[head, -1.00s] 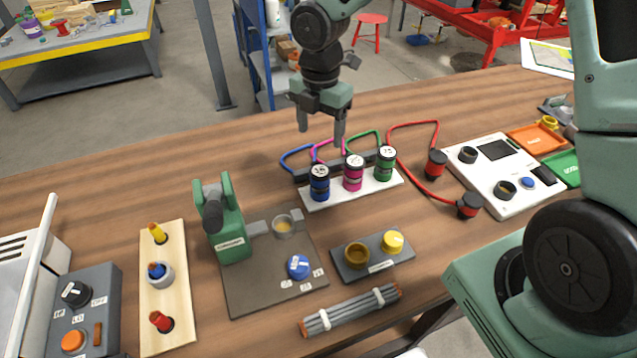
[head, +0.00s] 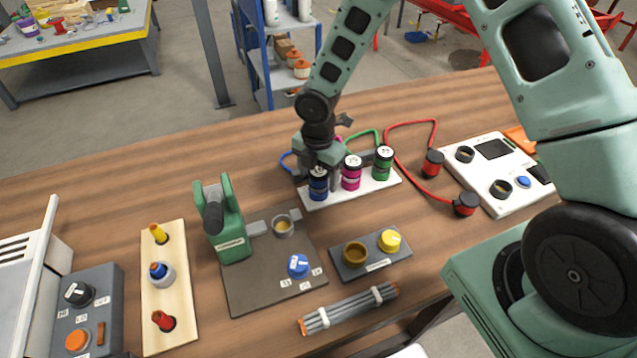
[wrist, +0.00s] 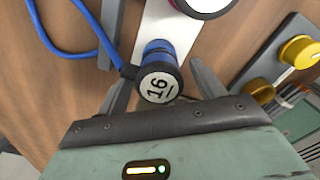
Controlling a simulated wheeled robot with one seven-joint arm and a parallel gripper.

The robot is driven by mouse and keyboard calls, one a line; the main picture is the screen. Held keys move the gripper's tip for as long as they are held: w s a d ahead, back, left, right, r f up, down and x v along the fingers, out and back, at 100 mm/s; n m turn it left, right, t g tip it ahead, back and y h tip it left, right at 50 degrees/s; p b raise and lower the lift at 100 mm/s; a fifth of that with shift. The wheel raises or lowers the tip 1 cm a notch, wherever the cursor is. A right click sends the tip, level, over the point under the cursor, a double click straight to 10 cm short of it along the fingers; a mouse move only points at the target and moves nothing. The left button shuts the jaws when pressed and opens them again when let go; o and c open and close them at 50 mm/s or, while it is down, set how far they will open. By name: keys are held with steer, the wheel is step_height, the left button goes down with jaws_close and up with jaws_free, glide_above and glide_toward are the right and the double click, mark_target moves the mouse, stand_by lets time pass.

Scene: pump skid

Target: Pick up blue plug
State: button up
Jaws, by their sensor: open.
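The blue plug (head: 318,185) has a black cap and stands at the left end of a white holder strip (head: 345,191). In the wrist view, the blue plug (wrist: 158,83) shows its cap, marked 16, with a blue cable leaving its left side. My gripper (head: 319,175) is open and lowered at the plug. In the wrist view, my gripper's fingers (wrist: 160,85) stand on either side of the plug, with gaps visible. The plug's lower end is hidden in the holder.
A magenta plug (head: 351,173) and a green plug (head: 383,163) stand close to the right in the same strip. A dark block with a yellow cap (head: 391,240) lies in front. A green tool (head: 228,228) stands to the left. Bare wood lies left of the strip.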

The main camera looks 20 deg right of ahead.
steer(key=c, duration=1.2)
step_height(320, 180, up, 10)
steer(key=shift+r, duration=0.1)
